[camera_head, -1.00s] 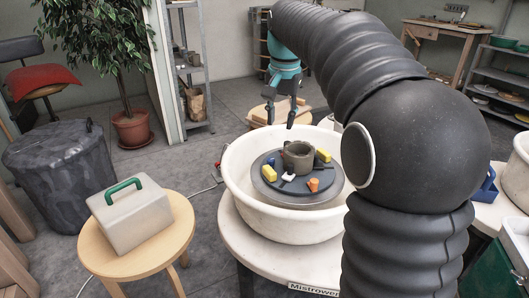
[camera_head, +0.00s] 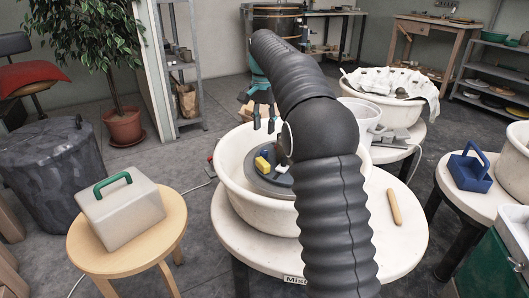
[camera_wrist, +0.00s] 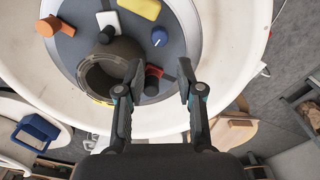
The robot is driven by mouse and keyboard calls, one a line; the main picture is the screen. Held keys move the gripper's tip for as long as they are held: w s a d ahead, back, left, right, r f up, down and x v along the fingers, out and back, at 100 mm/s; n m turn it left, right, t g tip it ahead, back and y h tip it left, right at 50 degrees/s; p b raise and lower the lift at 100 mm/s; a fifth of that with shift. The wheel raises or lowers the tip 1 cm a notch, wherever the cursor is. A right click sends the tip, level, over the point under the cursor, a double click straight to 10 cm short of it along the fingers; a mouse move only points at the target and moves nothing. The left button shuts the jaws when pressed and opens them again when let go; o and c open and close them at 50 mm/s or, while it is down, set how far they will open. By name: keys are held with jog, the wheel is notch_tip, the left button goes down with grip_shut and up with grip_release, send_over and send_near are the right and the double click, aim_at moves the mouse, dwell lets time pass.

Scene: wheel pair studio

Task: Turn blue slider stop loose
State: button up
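The blue slider stop (camera_wrist: 159,38) is a round knob with a white line, on the dark wheel disc (camera_wrist: 88,18); it also shows in the head view (camera_head: 270,155). A yellow block (camera_wrist: 140,8) and a white-topped stop (camera_wrist: 107,20) are near it. My gripper (camera_wrist: 160,74) is open and empty, its fingers spread above the disc's edge. In the wrist view the blue stop lies just beyond the fingertips, between their lines. In the head view my gripper (camera_head: 264,125) hangs above the basin. My arm hides part of the disc there.
A red stop (camera_wrist: 154,71) shows between the fingers, and an orange stop (camera_wrist: 47,26) lies farther left. The white basin wall (camera_head: 228,170) surrounds the disc.

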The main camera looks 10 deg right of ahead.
aim_at(264, 151)
notch_tip(264, 151, down, 9)
jog(key=shift+r+b, duration=0.2)
jog(key=shift+b, duration=0.7)
grip_shut()
